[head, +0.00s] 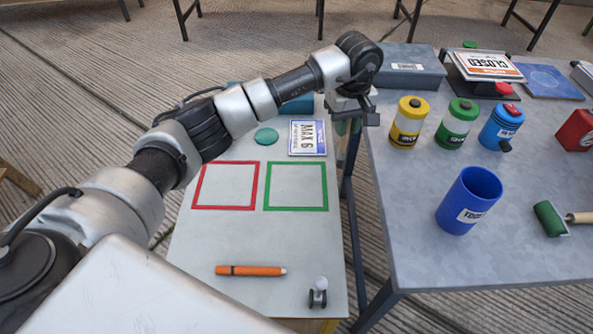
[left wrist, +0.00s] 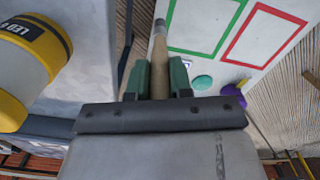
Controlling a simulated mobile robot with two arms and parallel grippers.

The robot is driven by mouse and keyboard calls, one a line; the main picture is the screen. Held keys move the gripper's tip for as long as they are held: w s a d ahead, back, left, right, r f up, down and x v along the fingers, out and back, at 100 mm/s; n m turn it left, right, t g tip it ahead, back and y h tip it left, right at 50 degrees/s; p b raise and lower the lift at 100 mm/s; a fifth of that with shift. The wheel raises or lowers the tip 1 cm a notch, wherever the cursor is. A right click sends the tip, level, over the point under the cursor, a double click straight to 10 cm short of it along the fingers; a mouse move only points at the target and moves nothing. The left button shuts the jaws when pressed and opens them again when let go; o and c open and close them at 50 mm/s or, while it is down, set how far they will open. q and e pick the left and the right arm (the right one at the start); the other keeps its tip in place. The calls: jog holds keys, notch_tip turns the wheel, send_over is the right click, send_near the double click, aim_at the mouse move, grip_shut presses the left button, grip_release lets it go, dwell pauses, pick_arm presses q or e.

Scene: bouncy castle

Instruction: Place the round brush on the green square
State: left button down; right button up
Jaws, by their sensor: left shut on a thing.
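My left gripper (head: 350,122) is above the gap between the white table and the grey table. Its green-padded fingers (left wrist: 160,82) are shut on the round brush (left wrist: 158,62), which has a pale wooden handle and a grey end. In the head view the brush is mostly hidden by the gripper. The green square (head: 296,209) is an empty outline on the white table, left of and nearer than the gripper. It also shows in the left wrist view (left wrist: 210,52), beyond the brush. My right gripper is not in view.
A red square (head: 224,208) lies left of the green one. A licence plate (head: 307,138), green disc (head: 266,136), orange marker (head: 250,270) and small grey item (head: 318,293) are on the white table (head: 210,245). The grey table holds several cans and a blue cup (head: 468,200).

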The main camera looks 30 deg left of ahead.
pick_arm(q)
jog(key=s+a+f, duration=0.2)
jog(key=a+f, duration=0.9)
jog(key=shift+s, duration=0.15)
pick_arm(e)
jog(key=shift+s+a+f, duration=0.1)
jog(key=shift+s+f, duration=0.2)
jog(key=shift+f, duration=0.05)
pick_arm(q)
jog(key=shift+f, duration=0.15)
jog(key=c, duration=1.3)
grip_release()
jog(key=shift+o, duration=1.4)
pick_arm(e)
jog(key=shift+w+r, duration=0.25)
